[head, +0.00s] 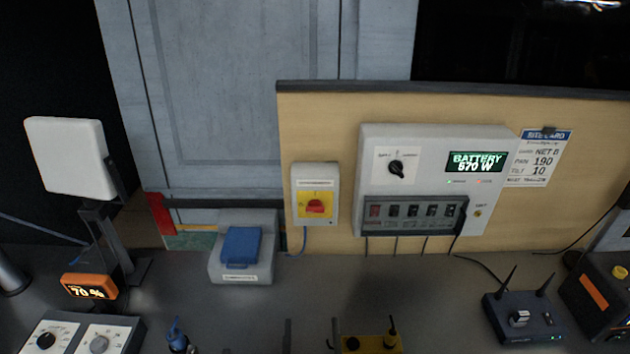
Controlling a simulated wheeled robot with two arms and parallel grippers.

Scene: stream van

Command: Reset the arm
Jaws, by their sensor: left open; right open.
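Only dark finger tips of my grippers show, at the very bottom edge in the head view. My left gripper (257,345) is open, its fingers apart with nothing seen between them. My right gripper (362,344) is low near the centre, by a yellow box (372,346) with black knobs. Its inner finger is a dark upright bar left of that box; its other finger is hard to make out. The rest of both arms is out of frame.
A wall panel (485,205) with a "BATTERY 570 W" screen and a red-yellow rotary switch (316,206) hang behind the counter. A blue-lidded grey box (241,272), orange "70 %" display (89,287), knob panel (78,337) and antenna unit (523,320) stand around. Mid counter is clear.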

